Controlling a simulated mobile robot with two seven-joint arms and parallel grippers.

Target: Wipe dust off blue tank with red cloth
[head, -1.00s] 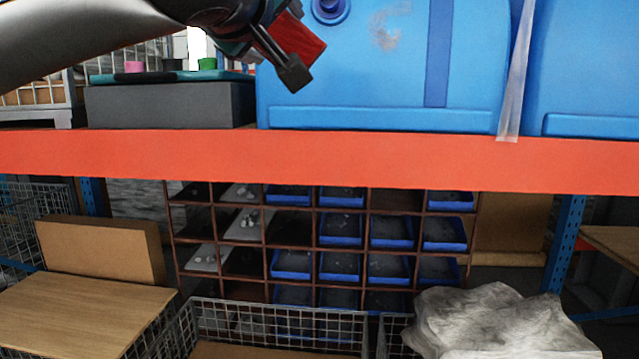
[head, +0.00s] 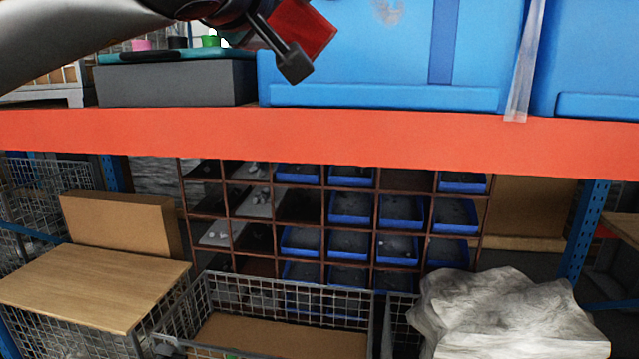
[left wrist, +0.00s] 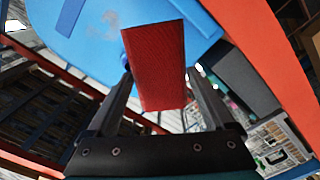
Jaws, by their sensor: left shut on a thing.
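My left gripper (head: 297,48) reaches in from the upper left in the head view. It is shut on a flat red cloth (head: 309,24), which shows between the fingers in the left wrist view (left wrist: 158,65). The blue tank (head: 350,65) stands on the orange-edged shelf behind the cloth, its top cut off by the frame. A grey dust smudge (head: 388,10) is on the tank's front face, to the right of the cloth. I cannot tell whether the cloth touches the tank. My right gripper is not in view.
An orange shelf beam (head: 330,139) crosses below the tank. A grey box (head: 175,84) with small coloured pots stands to the left, and a second blue tank (head: 590,60) to the right. Wire baskets, a bin rack and a pale sack (head: 510,315) are below.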

